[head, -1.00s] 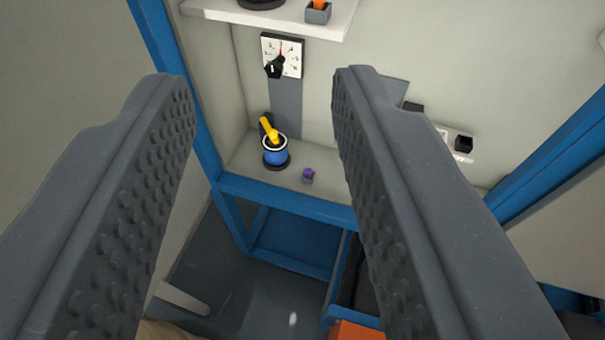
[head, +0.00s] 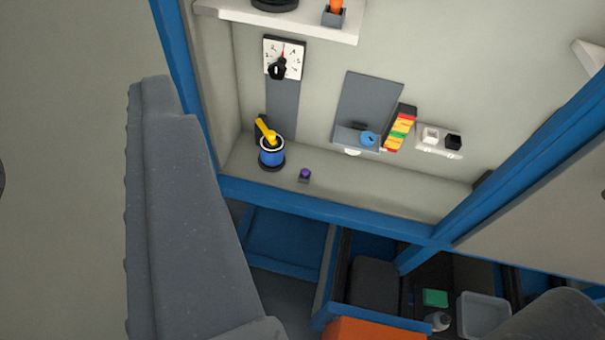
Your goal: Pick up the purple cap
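The purple cap (head: 305,173) is a small purple knob on a small dark grey base, on the pale ledge (head: 345,193) just behind the blue front rail. It stands to the right of a blue cup (head: 271,152) with a yellow handle-like part in it. My gripper (head: 65,130) is open and empty, shifted to the left of the view. One big grey finger shows at the left, its studded pad facing left. Only a sliver of the other finger shows at the left edge. The cap lies well beyond and right of the visible finger, untouched.
A dial with a black knob (head: 284,58) is on the back wall. A grey panel, a coloured label stack (head: 400,128) and a switch plate (head: 439,140) are to the right. Blue frame posts bound both sides. Bins and an orange thing (head: 370,331) lie below.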

